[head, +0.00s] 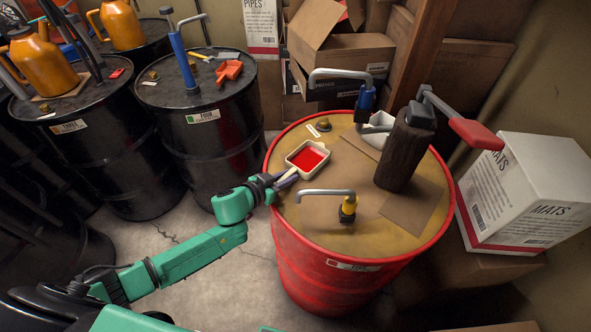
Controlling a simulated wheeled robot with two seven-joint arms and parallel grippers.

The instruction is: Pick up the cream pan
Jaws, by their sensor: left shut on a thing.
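The cream pan (327,156) is a small squarish tray with red liquid in it. It is at the left part of the top of the red drum (335,250). My left gripper (291,174) comes in from the left over the drum's rim and is shut on the pan's near left side. The fingertips are small here, and the exact grip is hard to see. I cannot tell whether the pan is touching the drum top or slightly above it. My right gripper is not in view.
On the red drum stand a dark cylinder (397,155), a pump with a yellow base (348,208), a blue pump (364,105) and a white container (378,128). Black drums (212,125) stand at the left. A white box (530,190) is at the right.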

